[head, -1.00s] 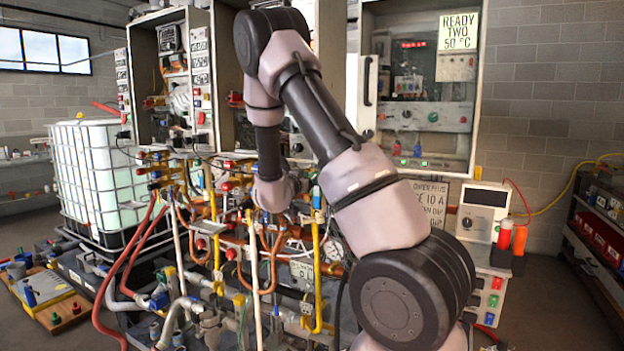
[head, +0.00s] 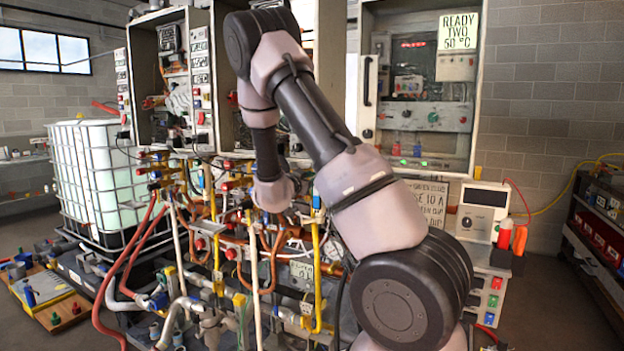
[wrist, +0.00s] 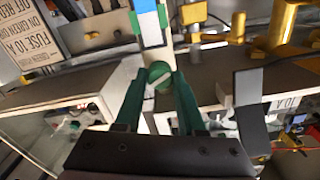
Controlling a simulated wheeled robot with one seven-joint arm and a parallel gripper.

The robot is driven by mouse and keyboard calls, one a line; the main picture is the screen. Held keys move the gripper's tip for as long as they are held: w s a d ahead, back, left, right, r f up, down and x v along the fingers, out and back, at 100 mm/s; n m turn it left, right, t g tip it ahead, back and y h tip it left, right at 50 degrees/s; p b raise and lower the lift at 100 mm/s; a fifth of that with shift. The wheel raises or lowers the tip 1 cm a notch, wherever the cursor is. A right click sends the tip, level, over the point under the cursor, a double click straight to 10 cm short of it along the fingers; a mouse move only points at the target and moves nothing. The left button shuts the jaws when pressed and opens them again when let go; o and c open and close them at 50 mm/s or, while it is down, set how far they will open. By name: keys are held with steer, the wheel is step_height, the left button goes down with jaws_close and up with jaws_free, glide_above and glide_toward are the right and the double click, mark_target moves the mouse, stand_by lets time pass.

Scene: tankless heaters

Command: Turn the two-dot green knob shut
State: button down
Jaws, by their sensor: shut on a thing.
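A round green knob (wrist: 160,78) with a pale bar across its face sits between the green fingers of my gripper (wrist: 160,73) in the wrist view. The gripper is shut on this knob, one finger at each side. No dots can be made out on it. A pale upright pipe or post with a blue-and-white band (wrist: 149,22) runs just beyond the knob. In the head view my arm's wrist reaches into the pipework, and the gripper and knob are hidden there.
Yellow pipework (wrist: 240,25) lies close to the right of the fingers in the wrist view. In the head view, dense copper and yellow pipes (head: 317,270) surround my wrist. An open cabinet (head: 478,80) with a "READY TWO" sign stands behind my arm.

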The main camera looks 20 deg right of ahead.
steer(key=shift+f+m, duration=0.1)
steer(key=shift+m, duration=2.1)
steer(key=c, duration=0.5)
jaws_free()
steer(key=shift+s, duration=0.1)
steer(key=v, duration=1)
steer(key=shift+s+a, duration=0.25)
steer(key=shift+a, duration=0.1)
